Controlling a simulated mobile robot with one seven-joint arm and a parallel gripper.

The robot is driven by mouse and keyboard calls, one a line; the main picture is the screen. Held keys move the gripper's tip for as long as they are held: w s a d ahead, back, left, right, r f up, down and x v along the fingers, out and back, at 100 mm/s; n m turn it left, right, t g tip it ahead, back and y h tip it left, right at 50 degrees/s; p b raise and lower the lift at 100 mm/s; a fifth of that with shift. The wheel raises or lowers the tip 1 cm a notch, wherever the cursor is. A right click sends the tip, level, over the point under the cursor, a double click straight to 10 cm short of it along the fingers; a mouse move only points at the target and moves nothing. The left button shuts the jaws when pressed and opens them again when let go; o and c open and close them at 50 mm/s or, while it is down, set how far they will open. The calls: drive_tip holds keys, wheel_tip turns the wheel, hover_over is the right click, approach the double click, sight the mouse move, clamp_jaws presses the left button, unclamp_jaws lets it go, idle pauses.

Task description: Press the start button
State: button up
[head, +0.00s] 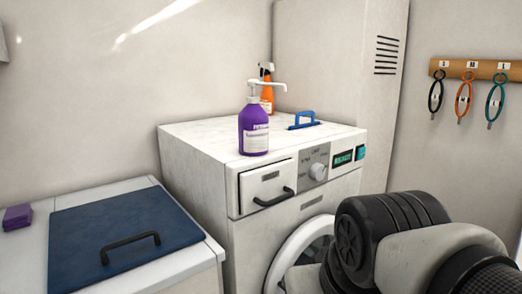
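The white front-loading machine (200,165) stands in the middle of the head view. Its front panel carries a grey round dial (318,171), a dark display (343,158) with green lit letters, and a small teal button (361,153) at the far right end, which looks like the start button. Nothing touches the button. My arm comes in at the lower right, below and right of the panel, and hides part of the round door (290,250). My gripper's fingers do not show.
On the machine's top stand a purple pump bottle (254,137), an orange spray bottle (267,92) and a blue-handled brush (303,121). A drawer (265,183) has a black handle. A blue-lidded chest (90,230) is at left. A wooden rack (480,70) holds looped leads at right.

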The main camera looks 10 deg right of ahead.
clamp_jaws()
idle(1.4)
